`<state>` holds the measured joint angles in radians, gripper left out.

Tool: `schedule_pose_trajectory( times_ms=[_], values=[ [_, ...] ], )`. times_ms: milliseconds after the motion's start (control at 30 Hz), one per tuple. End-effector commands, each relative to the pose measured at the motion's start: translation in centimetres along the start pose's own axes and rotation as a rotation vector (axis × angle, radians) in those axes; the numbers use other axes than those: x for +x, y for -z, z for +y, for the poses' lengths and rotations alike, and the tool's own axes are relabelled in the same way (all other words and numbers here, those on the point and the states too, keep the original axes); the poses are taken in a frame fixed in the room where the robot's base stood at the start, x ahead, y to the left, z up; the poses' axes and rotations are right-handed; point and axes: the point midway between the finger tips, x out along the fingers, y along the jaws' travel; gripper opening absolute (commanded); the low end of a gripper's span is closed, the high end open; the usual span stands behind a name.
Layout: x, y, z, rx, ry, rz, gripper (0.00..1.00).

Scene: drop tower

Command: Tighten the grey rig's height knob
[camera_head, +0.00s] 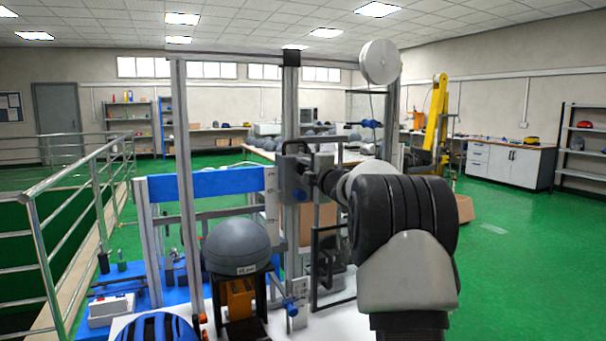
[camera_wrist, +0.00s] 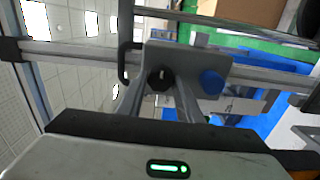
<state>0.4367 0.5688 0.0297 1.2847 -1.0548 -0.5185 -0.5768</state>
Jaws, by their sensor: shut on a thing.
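The grey rig's upright post (camera_head: 291,95) stands in the middle of the head view, with a grey carriage block (camera_wrist: 190,58) clamped on it. The block bears a black knob (camera_wrist: 160,78) and, beside it, a blue knob (camera_wrist: 212,82); the blue one also shows in the head view (camera_head: 299,195). My gripper (camera_head: 312,178) reaches the block from the right. In the wrist view, its two fingers (camera_wrist: 160,92) lie on either side of the black knob and are shut on it. The knob's contact with the fingers is partly hidden in the head view.
A grey headform (camera_head: 237,245) stands on an orange-and-black base in front of the post. A blue crossbar (camera_head: 220,182) and a thin upright are left of it. A pulley wheel (camera_head: 380,61) hangs above my arm. Green floor (camera_head: 510,240) is clear at right.

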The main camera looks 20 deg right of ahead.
Motion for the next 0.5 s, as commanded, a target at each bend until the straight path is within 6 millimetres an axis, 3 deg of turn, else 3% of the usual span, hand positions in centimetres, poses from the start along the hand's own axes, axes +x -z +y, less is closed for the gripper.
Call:
schedule_pose_trajectory(
  times_ms=[500],
  values=[
    [-0.02,0.01,0.26,-0.038,-0.003,0.0,0.1]
  ],
)
